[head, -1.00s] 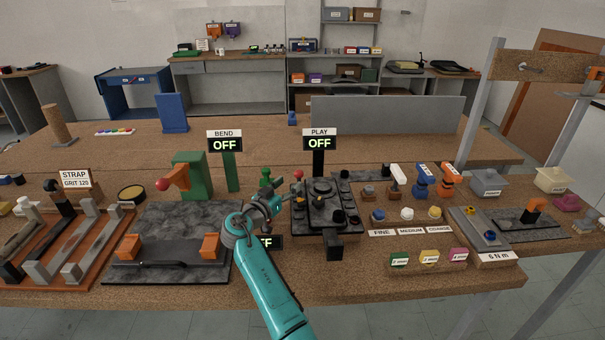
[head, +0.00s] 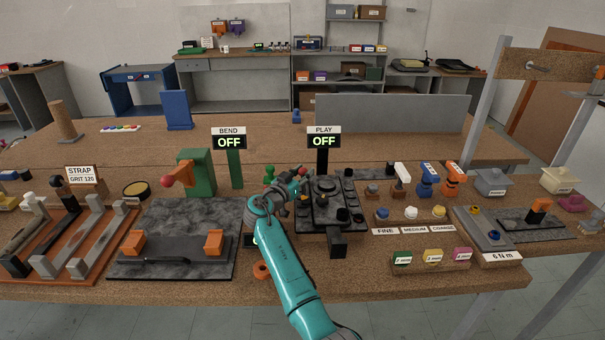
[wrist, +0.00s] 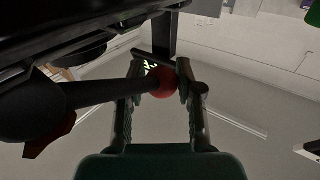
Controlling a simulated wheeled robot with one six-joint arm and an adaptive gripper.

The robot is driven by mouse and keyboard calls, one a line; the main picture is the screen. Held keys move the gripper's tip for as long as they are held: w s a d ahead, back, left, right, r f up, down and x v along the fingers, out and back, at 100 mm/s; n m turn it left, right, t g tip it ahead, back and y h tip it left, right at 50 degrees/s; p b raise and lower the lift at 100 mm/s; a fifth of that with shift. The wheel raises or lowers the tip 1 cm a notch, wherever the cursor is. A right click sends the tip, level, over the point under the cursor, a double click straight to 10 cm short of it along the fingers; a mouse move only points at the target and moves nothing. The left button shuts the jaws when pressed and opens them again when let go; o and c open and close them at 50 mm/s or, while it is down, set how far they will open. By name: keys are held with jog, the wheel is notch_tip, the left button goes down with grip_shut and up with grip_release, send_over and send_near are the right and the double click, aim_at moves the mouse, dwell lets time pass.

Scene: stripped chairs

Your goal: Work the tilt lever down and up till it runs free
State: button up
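The tilt lever shows in the wrist view as a dark rod (wrist: 95,93) ending in a red ball knob (wrist: 162,83). In the head view the red knob (head: 303,171) stands at the left edge of the dark mechanism (head: 328,208) under the PLAY sign (head: 323,141), which reads OFF. My gripper (wrist: 163,78) has its fingers apart, one on each side of the knob. I cannot tell whether they touch it. In the head view my gripper (head: 292,184) is just left of the mechanism, and my arm hides the table below it.
A green post with the BEND sign (head: 229,138), reading OFF, and a green block (head: 198,172) stand to the left. A dark plate (head: 190,225) with orange blocks lies in front of them. Several buttons and labelled blocks stand to the right.

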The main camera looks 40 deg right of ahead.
grip_shut()
jog(key=shift+a, duration=0.1)
jog(key=shift+s+a+r+m+h, duration=0.2)
jog(key=shift+r+m+h, duration=0.2)
jog(key=shift+r+h, duration=0.2)
jog(key=shift+f, duration=0.1)
jog(key=o, duration=0.8)
grip_release()
jog(key=shift+v, duration=3.8)
jog(key=shift+f, duration=0.1)
